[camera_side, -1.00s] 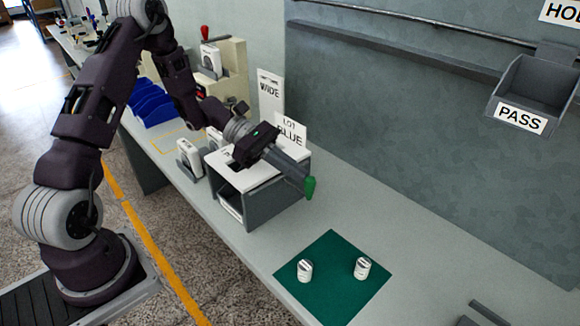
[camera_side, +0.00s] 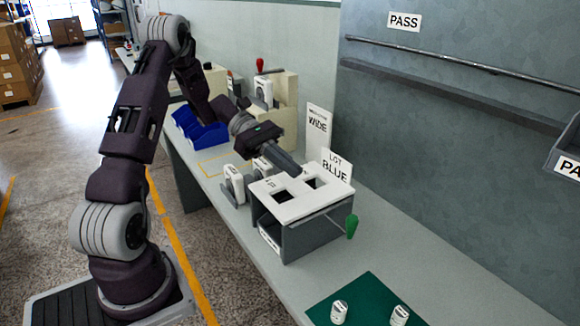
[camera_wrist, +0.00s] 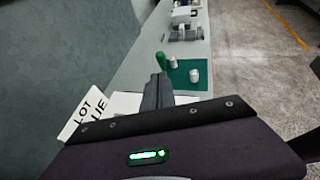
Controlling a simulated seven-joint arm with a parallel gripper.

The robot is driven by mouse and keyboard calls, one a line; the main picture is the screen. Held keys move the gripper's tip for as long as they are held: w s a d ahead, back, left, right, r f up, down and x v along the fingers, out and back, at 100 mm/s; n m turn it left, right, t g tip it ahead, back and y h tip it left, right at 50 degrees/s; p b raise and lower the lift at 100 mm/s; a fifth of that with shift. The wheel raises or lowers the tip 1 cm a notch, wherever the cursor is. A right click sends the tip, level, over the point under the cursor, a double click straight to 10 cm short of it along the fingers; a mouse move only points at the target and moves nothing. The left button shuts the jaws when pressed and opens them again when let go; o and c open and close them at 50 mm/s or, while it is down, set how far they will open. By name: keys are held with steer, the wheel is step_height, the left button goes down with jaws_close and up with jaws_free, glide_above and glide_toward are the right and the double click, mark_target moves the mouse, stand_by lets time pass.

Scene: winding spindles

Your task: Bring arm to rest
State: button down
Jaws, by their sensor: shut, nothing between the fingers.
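My gripper (camera_side: 297,171) is shut and empty, held above the back part of the white-topped box (camera_side: 303,205). In the wrist view its closed fingers (camera_wrist: 157,92) point toward the bench beyond. The box top has two dark square openings. A green handle (camera_side: 352,227) hangs at the box's right side, apart from my gripper; it also shows in the wrist view (camera_wrist: 161,61). Two white cylinders (camera_side: 339,312) (camera_side: 399,315) stand on the green mat (camera_side: 368,292). The "LOT BLUE" sign (camera_side: 336,167) stands behind the box, and a "WIDE" sign (camera_side: 318,126) is farther back.
White upright units (camera_side: 234,184) stand left of the box. Blue bins (camera_side: 200,130) and a beige fixture (camera_side: 283,112) with a red knob are farther back. A grey wall (camera_side: 450,140) with a rail borders the bench. The bench between box and mat is clear.

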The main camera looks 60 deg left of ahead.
steer(key=s+d+r+m+g+y, duration=0.4)
steer(key=s+d+r+m+y, duration=0.35)
steer(key=s+d+m, duration=0.45)
steer(key=s+d+r+m+t+y, duration=0.1)
steer(key=s+r+m+t+y, duration=0.2)
steer(key=s+m, duration=0.6)
steer(key=shift+s+d+m+t+y, duration=0.25)
steer(key=shift+s+m+t+y, duration=0.1)
steer(key=shift+t+y, duration=0.9)
steer(key=shift+r, duration=0.15)
